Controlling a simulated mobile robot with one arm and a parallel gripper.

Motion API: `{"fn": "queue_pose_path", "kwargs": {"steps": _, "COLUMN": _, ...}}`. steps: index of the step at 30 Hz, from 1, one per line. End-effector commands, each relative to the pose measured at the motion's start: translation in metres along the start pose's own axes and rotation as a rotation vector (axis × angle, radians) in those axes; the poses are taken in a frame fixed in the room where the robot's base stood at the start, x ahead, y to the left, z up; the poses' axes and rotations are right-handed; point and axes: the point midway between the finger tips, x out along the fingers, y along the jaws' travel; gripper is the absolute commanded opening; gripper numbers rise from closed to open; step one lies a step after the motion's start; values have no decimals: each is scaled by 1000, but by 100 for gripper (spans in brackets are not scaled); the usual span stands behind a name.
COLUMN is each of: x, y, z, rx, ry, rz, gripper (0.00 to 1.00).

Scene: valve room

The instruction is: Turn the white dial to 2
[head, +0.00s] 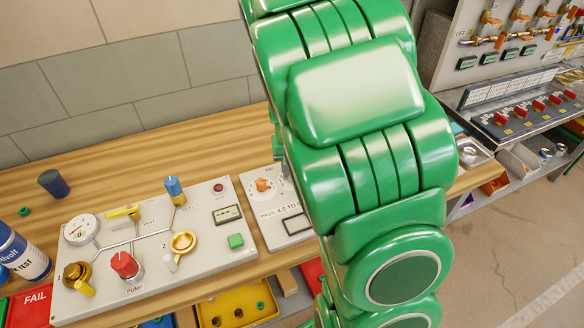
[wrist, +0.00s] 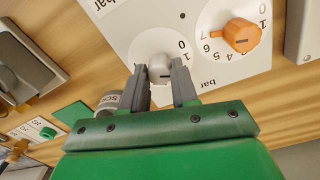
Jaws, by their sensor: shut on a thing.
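The white dial (wrist: 160,66) sits on a white panel (wrist: 117,20) in the wrist view, inside a round scale. A 0 and a 1 show on the scale at its upper right; the fingers cover other parts. A dark mark shows on the knob's near side, but I cannot read which number it points to. My gripper (wrist: 161,78) is shut on the white dial, one grey finger on each side. In the head view my green arm hides the gripper and the white dial.
An orange dial (wrist: 241,36) with its own scale is close to the right of the white dial; it also shows in the head view (head: 263,185). A valve board (head: 150,245) with a red knob, gauge and handles stands to the left on the wooden bench (head: 140,100).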

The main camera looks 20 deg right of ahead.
Motion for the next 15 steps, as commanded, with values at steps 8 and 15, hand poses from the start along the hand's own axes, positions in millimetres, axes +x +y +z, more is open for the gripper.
{"fn": "queue_pose_path", "kwargs": {"steps": 8, "x": 0, "y": 0, "z": 1, "rx": 197, "ry": -7, "rz": -1, "gripper": 0}}
{"fn": "queue_pose_path", "kwargs": {"steps": 15, "x": 0, "y": 0, "z": 1, "rx": 296, "ry": -9, "rz": 0, "gripper": 0}}
